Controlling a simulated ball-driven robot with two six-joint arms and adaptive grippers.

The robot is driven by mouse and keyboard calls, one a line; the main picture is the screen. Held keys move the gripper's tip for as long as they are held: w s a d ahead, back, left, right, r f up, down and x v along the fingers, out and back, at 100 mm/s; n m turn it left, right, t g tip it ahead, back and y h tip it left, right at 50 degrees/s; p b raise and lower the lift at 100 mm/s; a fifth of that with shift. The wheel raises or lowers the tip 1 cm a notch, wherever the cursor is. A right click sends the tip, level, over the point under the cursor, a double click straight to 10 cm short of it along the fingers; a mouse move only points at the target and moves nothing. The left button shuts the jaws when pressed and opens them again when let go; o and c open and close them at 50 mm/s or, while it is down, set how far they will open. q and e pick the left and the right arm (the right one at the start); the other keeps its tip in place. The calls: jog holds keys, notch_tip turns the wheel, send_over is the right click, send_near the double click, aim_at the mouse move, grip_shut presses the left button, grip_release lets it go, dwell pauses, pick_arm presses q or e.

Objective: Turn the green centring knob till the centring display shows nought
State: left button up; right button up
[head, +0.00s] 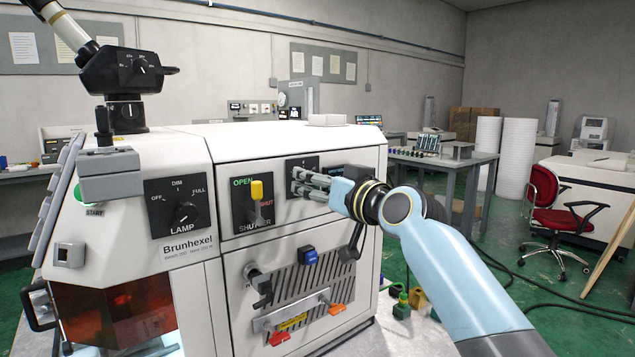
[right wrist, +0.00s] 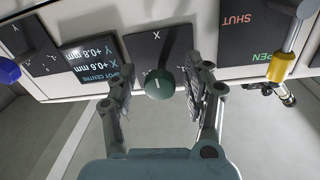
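In the head view my right gripper (head: 303,181) reaches the machine's front from the right and hides the knob. The centring display (right wrist: 89,61) appears upside down in the right wrist view and seems to read X +0.6 mm and Y +0.8 mm. My left gripper is not in view.
The shutter panel with its yellow-tipped lever (head: 257,190) is close left of my right gripper in the head view. The lamp dial (head: 186,214) is farther left. A blue knob (head: 308,256) and orange levers sit below. Open floor and a red chair (head: 545,195) lie right.

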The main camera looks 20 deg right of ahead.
grip_shut()
jog(key=m+p, duration=0.3)
jog(key=shift+r+m, duration=0.1)
jog(key=shift+m, duration=0.2)
jog(key=shift+m+g+p, duration=0.3)
jog(key=shift+m+p, duration=0.6)
jog(key=shift+m, duration=0.6)
grip_release()
